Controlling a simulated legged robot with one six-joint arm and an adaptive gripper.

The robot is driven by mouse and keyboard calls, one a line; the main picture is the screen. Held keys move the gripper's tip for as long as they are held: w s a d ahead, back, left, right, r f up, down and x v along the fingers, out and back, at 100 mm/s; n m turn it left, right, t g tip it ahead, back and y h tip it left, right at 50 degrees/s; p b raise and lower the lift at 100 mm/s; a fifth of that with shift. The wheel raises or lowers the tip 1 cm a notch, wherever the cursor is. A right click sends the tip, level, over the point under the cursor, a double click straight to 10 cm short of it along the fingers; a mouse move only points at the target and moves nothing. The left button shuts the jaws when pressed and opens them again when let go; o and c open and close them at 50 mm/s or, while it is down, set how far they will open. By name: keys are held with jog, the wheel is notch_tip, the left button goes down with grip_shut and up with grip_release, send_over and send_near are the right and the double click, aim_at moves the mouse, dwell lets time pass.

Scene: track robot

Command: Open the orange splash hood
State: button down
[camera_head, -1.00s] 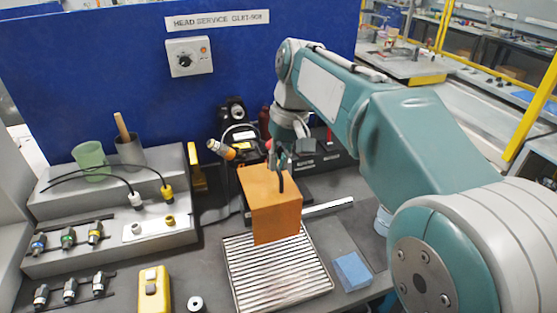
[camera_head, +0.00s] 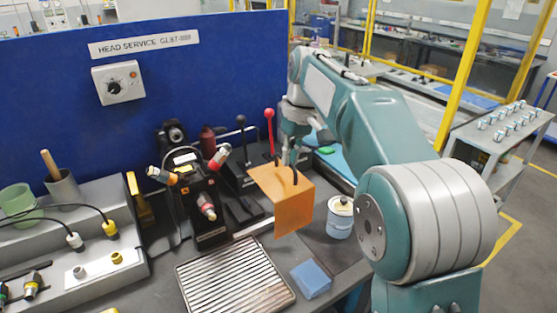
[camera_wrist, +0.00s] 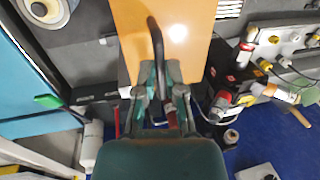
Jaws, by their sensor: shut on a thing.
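The orange splash hood (camera_head: 292,208) is an angled orange cover with a black handle on top. It is in the air at the right of the black head unit (camera_head: 207,212), apart from it. My gripper (camera_head: 287,158) is at the top of the hood, shut on its black handle. In the wrist view, my gripper (camera_wrist: 158,98) closes on the black handle (camera_wrist: 155,45), with the orange panel of the hood (camera_wrist: 188,28) beyond it. The head unit stands uncovered, showing several red-and-white and orange-and-white nozzles. The fingertip contact is partly hidden in the head view.
A slatted tray (camera_head: 190,295) lies in front of the head unit, with a blue sponge (camera_head: 313,277) at its right. A white-and-blue can (camera_head: 340,218) stands right of the hood. Red-knobbed (camera_head: 269,114) and black-knobbed levers stand behind. A blue panel (camera_head: 50,75) closes the back.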

jog(key=shift+f, duration=0.25)
jog(key=c, duration=0.7)
grip_release()
jog(key=shift+w, duration=0.1)
jog(key=shift+r, duration=0.15)
jog(key=r, duration=0.4)
jog(key=w+d+r, duration=0.1)
jog(key=r, duration=0.2)
jog(key=shift+s, duration=0.1)
